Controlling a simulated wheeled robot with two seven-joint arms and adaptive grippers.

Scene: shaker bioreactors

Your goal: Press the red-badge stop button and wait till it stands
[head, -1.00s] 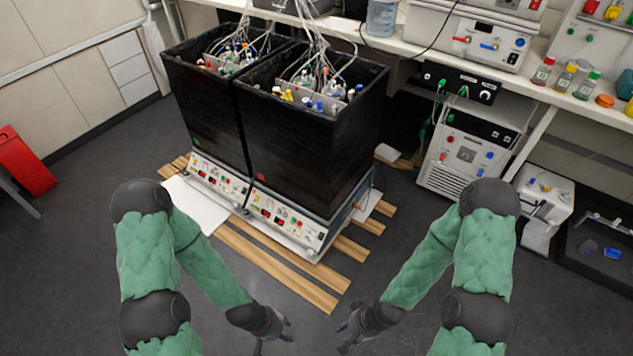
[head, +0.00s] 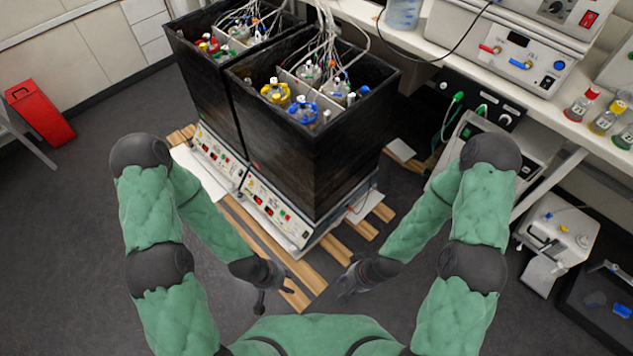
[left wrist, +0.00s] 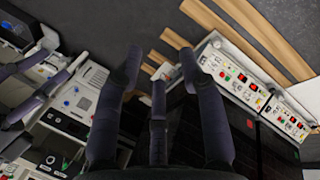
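Two black-walled shaker units stand side by side, each with a pale control panel on its front. The right unit (head: 350,150) carries a small dark red mark, blurred, low on its front wall. Its panel (head: 272,212) has red displays and small coloured buttons, too small to tell apart. The left unit's panel (head: 216,153) looks alike. Both panels also show in the left wrist view, the nearer one (left wrist: 238,78) beside my fingers. My left gripper (head: 272,283) is open and empty, in front of the right panel and apart from it. My right gripper (head: 350,280) looks open and empty, further right.
Wooden slats (head: 320,270) lie under and before the units. Tubes and coloured-cap vessels fill the open tops. A bench (head: 420,55) with instruments and bottles runs behind and right. A white device (head: 555,240) stands on the floor at right. A red bin (head: 40,110) is at left.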

